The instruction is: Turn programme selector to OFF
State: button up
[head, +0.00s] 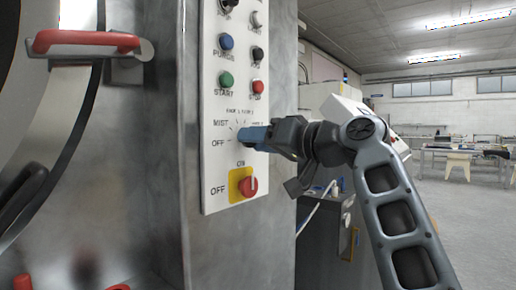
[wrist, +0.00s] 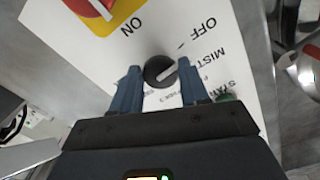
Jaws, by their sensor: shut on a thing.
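The programme selector (wrist: 158,69) is a round black knob with a pale pointer line on the white control panel (head: 216,174). In the wrist view it sits between the blue fingers of my gripper (wrist: 159,76), which is shut on it. Its pointer line aims roughly towards the MIST label (wrist: 206,61), away from the OFF label (wrist: 205,29). In the head view my gripper (head: 243,136) reaches the panel from the right, and its fingers mostly hide the knob.
Just below the selector is a red rotary switch (head: 248,186) on a yellow plate, marked ON and OFF. Above are the green START button (head: 226,80) and a red button (head: 258,87). A red-handled latch (head: 87,41) is at the left. Open floor and tables lie at the right.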

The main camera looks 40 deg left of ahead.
jog(key=shift+f+n, duration=0.2)
jog(key=shift+n, duration=0.4)
jog(key=o, duration=1)
jog(key=shift+r, duration=0.15)
jog(key=d, duration=0.7)
jog(key=shift+s+d, duration=0.3)
jog(key=shift+d, duration=0.1)
